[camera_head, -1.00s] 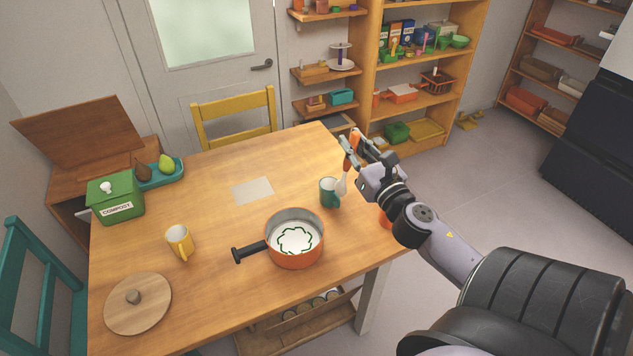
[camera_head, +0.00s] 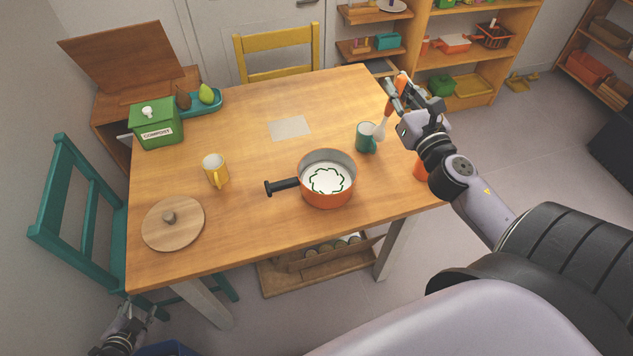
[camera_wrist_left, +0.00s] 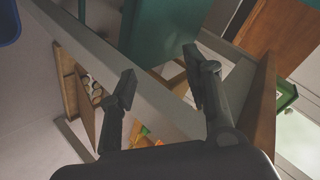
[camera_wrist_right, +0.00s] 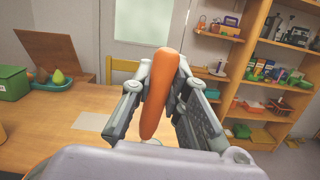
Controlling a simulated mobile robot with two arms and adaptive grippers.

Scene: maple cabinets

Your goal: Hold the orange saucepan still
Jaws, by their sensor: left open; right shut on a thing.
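The orange saucepan (camera_head: 328,197) stands upright on the table, its black handle pointing left. Inside it is a white surface with a wavy green ring. My right gripper (camera_head: 397,88) is raised over the table's right side, up and to the right of the pan and apart from it. It is shut on an orange-handled utensil (camera_head: 388,107) with a white lower end; its orange handle (camera_wrist_right: 158,92) fills the middle of the right wrist view. My left gripper (camera_head: 136,318) is open and empty at the lower left, below the table's front edge. The left wrist view shows its spread fingers (camera_wrist_left: 160,84).
On the table (camera_head: 250,225) are a yellow mug (camera_head: 214,170), a teal mug (camera_head: 365,138), a round wooden lid (camera_head: 172,226), a pale sheet (camera_head: 289,128) and a green compost box (camera_head: 155,126). A teal chair (camera_head: 88,215) stands left. The table front near the pan is clear.

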